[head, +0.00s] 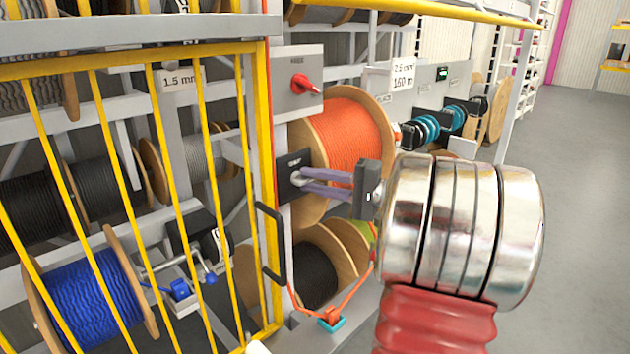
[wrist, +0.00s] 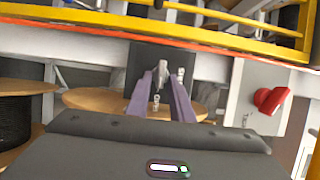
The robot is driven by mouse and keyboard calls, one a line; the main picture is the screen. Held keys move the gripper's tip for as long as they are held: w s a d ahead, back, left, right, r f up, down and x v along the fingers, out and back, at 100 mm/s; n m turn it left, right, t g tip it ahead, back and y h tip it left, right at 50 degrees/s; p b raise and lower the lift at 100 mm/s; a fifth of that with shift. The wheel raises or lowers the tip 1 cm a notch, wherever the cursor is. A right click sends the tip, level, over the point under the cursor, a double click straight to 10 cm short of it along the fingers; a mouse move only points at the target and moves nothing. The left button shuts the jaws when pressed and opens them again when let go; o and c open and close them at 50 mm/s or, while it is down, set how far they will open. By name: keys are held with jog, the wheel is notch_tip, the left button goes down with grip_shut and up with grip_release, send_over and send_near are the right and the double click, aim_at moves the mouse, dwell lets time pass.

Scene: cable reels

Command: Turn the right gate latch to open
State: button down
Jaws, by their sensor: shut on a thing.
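The right gate latch (head: 286,187) is a dark plate with a small silver lever, on the grey post at the right edge of the yellow barred gate (head: 266,150). My gripper (head: 303,182) reaches it from the right, its purple fingers shut on the silver lever. In the wrist view, the fingertips (wrist: 163,82) close around the latch lever (wrist: 161,74) in front of its dark plate (wrist: 146,58). The fingers partly hide the lever, and its exact angle is hard to tell. The gate appears closed against the post.
A black pull handle (head: 282,245) sits on the gate below the latch. A grey box with a red rotary switch (head: 304,84) is above it, also in the wrist view (wrist: 270,100). An orange cable reel (head: 352,135) stands close behind my fingers. Open floor (head: 575,200) lies right.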

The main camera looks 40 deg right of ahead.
jog(key=shift+d+f, duration=0.1)
jog(key=shift+f, duration=0.05)
jog(key=c, duration=1.8)
grip_release()
jog(key=shift+w, duration=0.1)
jog(key=shift+c, duration=0.2)
jog(key=v, duration=1.3)
jog(key=shift+s, duration=0.45)
jog(key=shift+d, duration=0.1)
